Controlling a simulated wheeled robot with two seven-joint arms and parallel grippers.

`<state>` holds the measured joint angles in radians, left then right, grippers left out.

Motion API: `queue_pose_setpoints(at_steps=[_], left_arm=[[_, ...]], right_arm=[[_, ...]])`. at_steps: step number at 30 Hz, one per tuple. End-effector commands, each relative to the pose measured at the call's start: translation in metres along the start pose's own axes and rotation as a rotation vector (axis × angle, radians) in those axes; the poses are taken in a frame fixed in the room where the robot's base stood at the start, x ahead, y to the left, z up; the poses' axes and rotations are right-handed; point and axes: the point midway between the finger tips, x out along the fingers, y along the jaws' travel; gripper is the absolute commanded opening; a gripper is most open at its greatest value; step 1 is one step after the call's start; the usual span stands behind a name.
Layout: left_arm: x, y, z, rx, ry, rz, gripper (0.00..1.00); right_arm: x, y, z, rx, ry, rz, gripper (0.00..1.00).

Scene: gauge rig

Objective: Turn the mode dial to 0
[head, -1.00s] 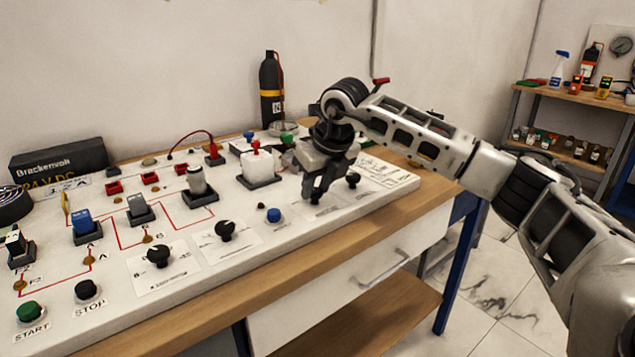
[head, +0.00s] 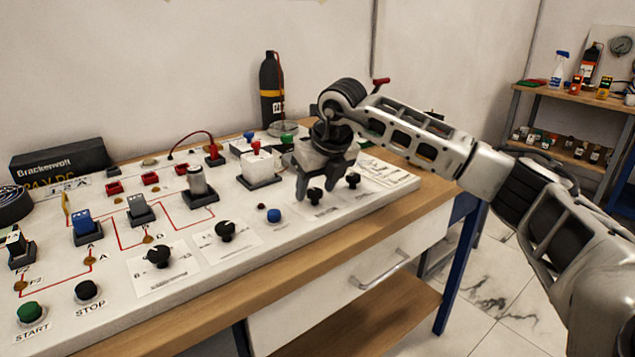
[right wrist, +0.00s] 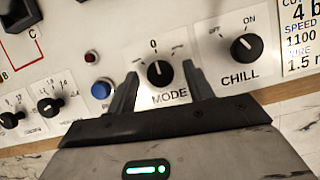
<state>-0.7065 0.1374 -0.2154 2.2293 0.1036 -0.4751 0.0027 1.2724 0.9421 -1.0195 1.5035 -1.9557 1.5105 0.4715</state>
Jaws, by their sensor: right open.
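The mode dial (right wrist: 160,74) is a black round knob on a white plate marked MODE, with a 0 above it. A small light mark on its upper part points roughly up towards the 0. In the head view the dial (head: 315,196) stands on the white panel, just below my right gripper (head: 318,184). My right gripper (right wrist: 160,80) is open and empty. In the right wrist view its fingers lie on either side of the dial, apart from it. My left gripper is out of view.
The CHILL dial (right wrist: 246,47) is close on the right, also in the head view (head: 353,180). A blue button (right wrist: 101,90) and a small red lamp (right wrist: 91,57) are on the left.

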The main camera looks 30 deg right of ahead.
Motion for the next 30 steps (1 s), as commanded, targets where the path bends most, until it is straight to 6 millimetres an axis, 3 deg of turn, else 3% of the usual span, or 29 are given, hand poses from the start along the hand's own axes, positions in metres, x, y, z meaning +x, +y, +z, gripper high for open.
queue_pose_setpoints(at_steps=[4, 8, 21, 30], left_arm=[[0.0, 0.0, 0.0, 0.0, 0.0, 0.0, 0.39], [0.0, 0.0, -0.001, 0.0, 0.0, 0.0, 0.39], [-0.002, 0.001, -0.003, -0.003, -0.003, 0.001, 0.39], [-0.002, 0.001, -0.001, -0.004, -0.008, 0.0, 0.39]], right_arm=[[-0.007, 0.0, 0.001, 0.0, -0.001, 0.0, 0.52], [-0.028, 0.0, 0.001, -0.001, -0.004, 0.001, 0.52], [-0.131, 0.0, 0.001, -0.001, -0.004, 0.0, 0.52], [-0.159, 0.0, 0.0, 0.0, -0.001, 0.0, 0.52]])
